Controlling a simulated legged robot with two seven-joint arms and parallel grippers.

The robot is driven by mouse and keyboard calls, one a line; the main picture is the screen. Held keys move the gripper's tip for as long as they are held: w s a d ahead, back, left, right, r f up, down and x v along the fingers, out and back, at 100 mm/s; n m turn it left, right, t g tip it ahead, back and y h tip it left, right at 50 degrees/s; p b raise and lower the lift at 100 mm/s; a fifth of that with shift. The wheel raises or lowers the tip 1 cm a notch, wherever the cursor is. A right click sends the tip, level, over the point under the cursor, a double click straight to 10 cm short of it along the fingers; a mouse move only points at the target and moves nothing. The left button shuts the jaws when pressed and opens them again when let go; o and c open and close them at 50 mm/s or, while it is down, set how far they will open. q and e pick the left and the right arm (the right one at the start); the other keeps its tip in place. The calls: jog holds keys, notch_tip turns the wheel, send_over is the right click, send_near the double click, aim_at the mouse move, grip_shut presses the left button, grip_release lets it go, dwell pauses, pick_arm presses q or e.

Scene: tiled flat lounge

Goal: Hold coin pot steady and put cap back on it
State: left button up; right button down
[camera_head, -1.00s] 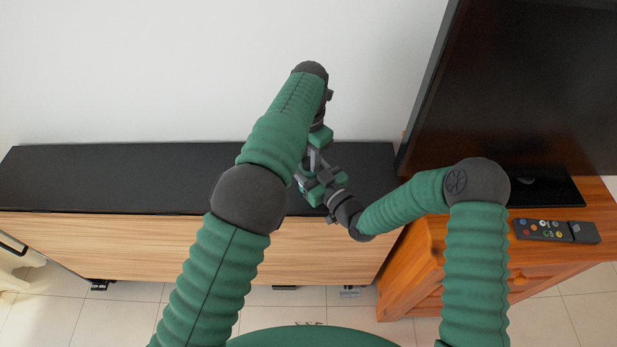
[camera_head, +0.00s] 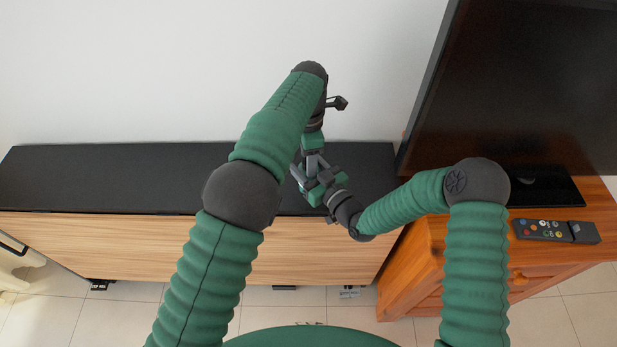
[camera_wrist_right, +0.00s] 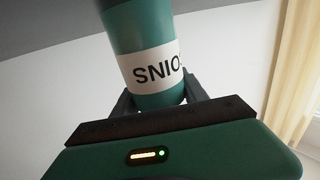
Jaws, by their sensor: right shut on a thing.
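The coin pot (camera_wrist_right: 137,28) is a green cylinder with a white band and black letters, seen large in the right wrist view. My right gripper (camera_wrist_right: 156,100) is shut on it, with a dark finger on each side. In the head view the right gripper (camera_head: 318,187) is above the black bench top, and the pot is mostly hidden among the grippers. My left gripper (camera_head: 312,160) comes down from above, just over the right one. Its fingers are too small and overlapped to read. I cannot make out the cap or the pot's rim in either view.
The long black-topped bench (camera_head: 110,180) is clear to the left of the grippers. At the right a wooden cabinet (camera_head: 420,265) bears a large dark screen (camera_head: 520,90) and a remote control (camera_head: 543,230). A white wall (camera_head: 170,70) stands behind.

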pick_arm(q)
jog(key=shift+r, duration=2.25)
jog(key=shift+c, duration=0.2)
notch_tip(320, 180, up, 4)
jog(key=shift+f+n, duration=0.25)
jog(key=shift+n, duration=0.75)
notch_tip(320, 180, down, 8)
jog(key=shift+f, duration=0.1)
